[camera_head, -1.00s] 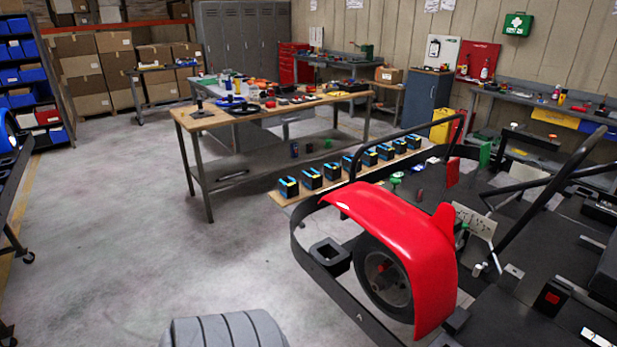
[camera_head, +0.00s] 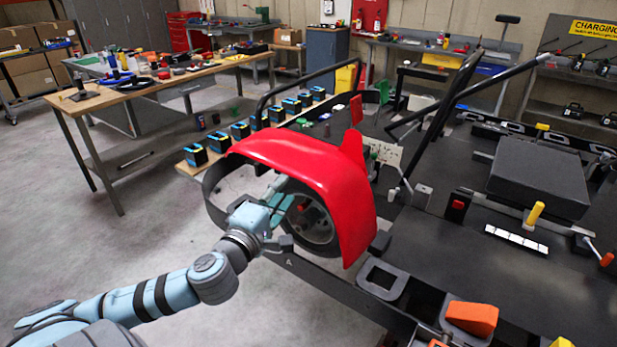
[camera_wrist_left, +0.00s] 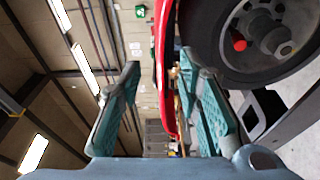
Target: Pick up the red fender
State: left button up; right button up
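The red fender (camera_head: 318,165) curves over a black wheel (camera_head: 312,225) of the kart. My left gripper (camera_head: 285,208) is under the fender's near side, beside the wheel, in the head view. In the left wrist view the gripper (camera_wrist_left: 165,90) is open, with its two teal fingers well apart. The fender (camera_wrist_left: 163,60) shows there as a thin red edge between the fingers, nearer the right finger. I cannot tell whether a finger touches it. The wheel (camera_wrist_left: 262,35) is close by at upper right. My right gripper is not in view.
The kart's black frame (camera_head: 300,268) runs below the wheel. Several blue-and-black blocks stand on a wooden board behind the fender. A wooden workbench (camera_head: 85,103) with many small items is at the left. The floor (camera_head: 75,240) at left is clear.

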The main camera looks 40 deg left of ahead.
aim_at(306, 158)
pick_arm(q)
jog(key=x, duration=0.9)
jog(key=p+x, duration=0.1)
jog(key=x, duration=0.3)
jog(key=shift+w+r, duration=0.3)
jog(key=shift+w, duration=0.05)
jog(key=shift+w+f, duration=0.15)
jog(key=shift+w, duration=0.05)
jog(key=shift+s, duration=0.1)
grip_shut()
